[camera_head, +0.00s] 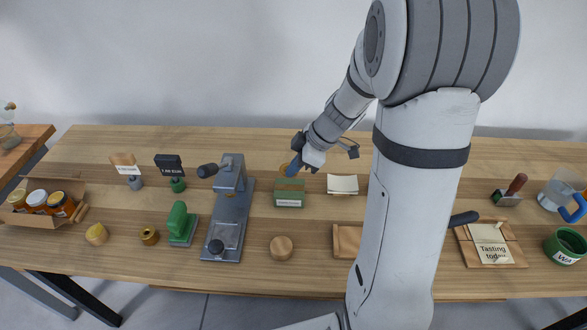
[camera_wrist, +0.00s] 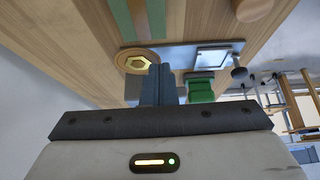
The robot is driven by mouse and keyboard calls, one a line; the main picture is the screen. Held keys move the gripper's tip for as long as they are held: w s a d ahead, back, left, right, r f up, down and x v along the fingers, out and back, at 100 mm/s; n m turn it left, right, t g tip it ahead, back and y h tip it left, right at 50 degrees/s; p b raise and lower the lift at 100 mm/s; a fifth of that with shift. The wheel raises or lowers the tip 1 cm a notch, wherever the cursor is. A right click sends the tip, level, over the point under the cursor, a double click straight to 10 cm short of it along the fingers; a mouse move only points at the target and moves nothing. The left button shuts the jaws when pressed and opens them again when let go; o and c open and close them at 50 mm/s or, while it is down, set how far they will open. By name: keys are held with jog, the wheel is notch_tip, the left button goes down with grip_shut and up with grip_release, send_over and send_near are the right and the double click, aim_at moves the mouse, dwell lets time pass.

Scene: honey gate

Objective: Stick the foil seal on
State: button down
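A gold hexagonal piece on a round tan disc, which looks like the foil seal (camera_wrist: 138,62), shows just beyond my fingertips in the wrist view. In the head view a round tan edge (camera_head: 284,169) shows behind the green box, partly hidden. The green box (camera_head: 289,199) with a tan stripe stands in the middle of the table. My gripper (camera_head: 296,167) points down just behind the box. In the wrist view its fingers (camera_wrist: 158,72) are close together with nothing clearly between them. I cannot tell whether the fingertips touch the disc.
A grey lever press (camera_head: 230,205) and a green stamp-like tool (camera_head: 181,222) stand left of the box. A cardboard box of jars (camera_head: 18,218) is at the far left. White paper (camera_head: 342,184) lies right of the green box. A round wooden piece (camera_head: 281,247) lies in front.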

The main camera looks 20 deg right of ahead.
aim_at(287, 194)
jog(key=shift+f+b, duration=3.1)
jog(key=shift+b, duration=0.8)
jog(key=shift+f+b, duration=0.5)
jog(key=shift+b, duration=0.2)
jog(key=shift+s, duration=0.1)
jog(key=c, duration=1.6)
grip_release()
jog(key=shift+c, duration=0.2)
jog(key=v, duration=0.7)
jog(key=shift+d+r, duration=0.25)
jog(key=shift+r, duration=0.1)
